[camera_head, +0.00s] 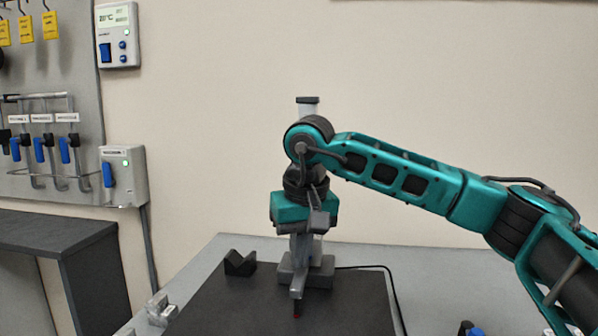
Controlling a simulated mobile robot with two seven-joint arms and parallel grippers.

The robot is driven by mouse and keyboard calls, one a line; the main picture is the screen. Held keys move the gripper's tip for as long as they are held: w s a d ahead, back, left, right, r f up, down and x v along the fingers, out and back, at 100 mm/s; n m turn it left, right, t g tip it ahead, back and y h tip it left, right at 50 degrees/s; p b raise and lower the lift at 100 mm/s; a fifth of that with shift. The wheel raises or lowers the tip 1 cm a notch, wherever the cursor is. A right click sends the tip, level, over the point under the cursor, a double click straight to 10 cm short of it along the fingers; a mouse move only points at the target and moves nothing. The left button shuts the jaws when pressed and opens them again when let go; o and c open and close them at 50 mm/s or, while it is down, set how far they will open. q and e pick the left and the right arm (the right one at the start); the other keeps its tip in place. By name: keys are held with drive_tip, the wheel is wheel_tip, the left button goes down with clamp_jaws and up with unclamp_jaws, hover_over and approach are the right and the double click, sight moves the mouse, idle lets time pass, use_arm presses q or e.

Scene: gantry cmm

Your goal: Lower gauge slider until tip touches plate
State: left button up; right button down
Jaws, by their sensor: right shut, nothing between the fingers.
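The gauge stands on the dark plate (225,305). The top of its column (308,104) shows above my right arm, and its grey lower part (320,272) shows below the gripper. A thin grey piece with a red tip (296,315) points down in front of it, close to the plate; I cannot tell whether they touch. My right gripper (300,252) points down at the gauge, shut with nothing held. It and the wrist hide the middle of the gauge, including most of the slider. My left gripper is not in view.
A dark V-shaped block (240,263) sits on the plate, left of the gauge. Small metal parts (158,308) lie at the table's left edge. A black cable (392,285) runs right of the gauge. A tool board (55,110) hangs at the left, above a dark bench (50,235).

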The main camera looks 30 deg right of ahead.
sight(300, 276)
drive_tip(key=shift+r+p, duration=1.05)
drive_tip(key=shift+r, duration=0.4)
wheel_tip(300, 276, up, 2)
drive_tip(key=shift+r+p, duration=0.1)
drive_tip(key=shift+p, duration=0.95)
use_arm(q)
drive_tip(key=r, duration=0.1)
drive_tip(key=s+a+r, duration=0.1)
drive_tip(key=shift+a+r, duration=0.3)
use_arm(e)
drive_tip(key=shift+r, duration=0.2)
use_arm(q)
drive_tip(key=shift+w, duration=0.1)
